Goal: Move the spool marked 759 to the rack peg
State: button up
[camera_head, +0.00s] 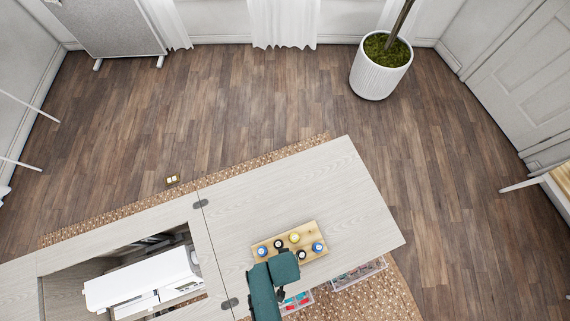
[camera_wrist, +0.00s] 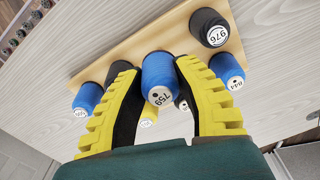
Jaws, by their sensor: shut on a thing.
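The blue spool marked 759 (camera_wrist: 159,82) is between the yellow fingers of my gripper (camera_wrist: 156,72) in the wrist view. The fingers are shut on its sides, and its labelled end faces the camera. The pale wooden rack (camera_wrist: 150,42) lies beyond it and carries other spools. In the head view the rack (camera_head: 262,240) is on the cabinet top. My teal arm covers its front edge and hides my fingertips and spool 759 there. The rack's free peg cannot be made out. I cannot tell how far the spool is from the rack.
A black spool marked 976 (camera_wrist: 209,28), a blue spool (camera_wrist: 228,72) and another blue spool (camera_wrist: 88,97) stand close around my fingers. A yellow spool (camera_head: 294,237) is on the rack. Clear bins (camera_head: 358,275) hang at the cabinet's front. A white sewing machine (camera_head: 140,280) sits left.

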jog(key=shift+f+b, duration=0.8)
jog(key=shift+f, duration=0.7)
jog(key=o, duration=0.9)
jog(key=shift+c, duration=0.2)
notch_tip(320, 180, up, 12)
